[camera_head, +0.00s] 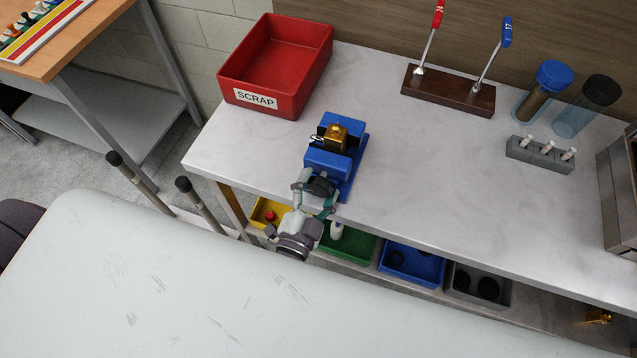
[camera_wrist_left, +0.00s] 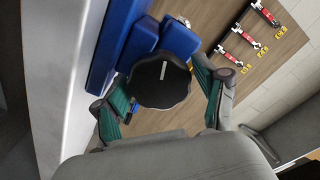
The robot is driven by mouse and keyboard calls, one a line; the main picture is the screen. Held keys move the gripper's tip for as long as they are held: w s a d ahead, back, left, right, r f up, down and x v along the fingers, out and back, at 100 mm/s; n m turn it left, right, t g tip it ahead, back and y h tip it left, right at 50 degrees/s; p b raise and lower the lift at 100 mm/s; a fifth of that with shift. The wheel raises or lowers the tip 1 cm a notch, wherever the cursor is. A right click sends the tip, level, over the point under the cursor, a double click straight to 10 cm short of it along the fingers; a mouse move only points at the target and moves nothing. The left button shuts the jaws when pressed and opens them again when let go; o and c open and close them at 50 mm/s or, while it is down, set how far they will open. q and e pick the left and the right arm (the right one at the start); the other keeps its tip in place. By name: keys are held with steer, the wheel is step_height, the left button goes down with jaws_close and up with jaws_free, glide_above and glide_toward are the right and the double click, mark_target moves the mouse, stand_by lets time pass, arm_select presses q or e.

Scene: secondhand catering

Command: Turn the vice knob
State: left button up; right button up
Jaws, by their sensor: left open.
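The blue vice (camera_head: 327,163) stands near the front edge of the grey bench, with a brass padlock (camera_head: 336,138) between its jaws. Its black round knob (camera_head: 320,187) faces the front; in the left wrist view the knob (camera_wrist_left: 160,84) shows a short white line on its face. My left gripper (camera_head: 319,184) is at the knob, with one finger on each side of it. In the left wrist view the green-padded fingers of the left gripper (camera_wrist_left: 162,78) are open around the knob; contact is not clear. My right gripper is not in view.
A red scrap bin (camera_head: 258,97) stands left of the vice. A wooden block with red and blue levers (camera_head: 448,93), tubes (camera_head: 546,90) and a grey switch block (camera_head: 541,153) are to the right. Coloured bins (camera_head: 412,264) sit under the bench. The bench middle is clear.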

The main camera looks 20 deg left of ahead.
arm_select(q)
steer(key=shift+c, duration=0.2)
steer(key=c, duration=0.8)
steer(key=shift+c, duration=0.2)
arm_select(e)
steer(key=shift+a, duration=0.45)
arm_select(q)
steer(key=shift+n, duration=0.3)
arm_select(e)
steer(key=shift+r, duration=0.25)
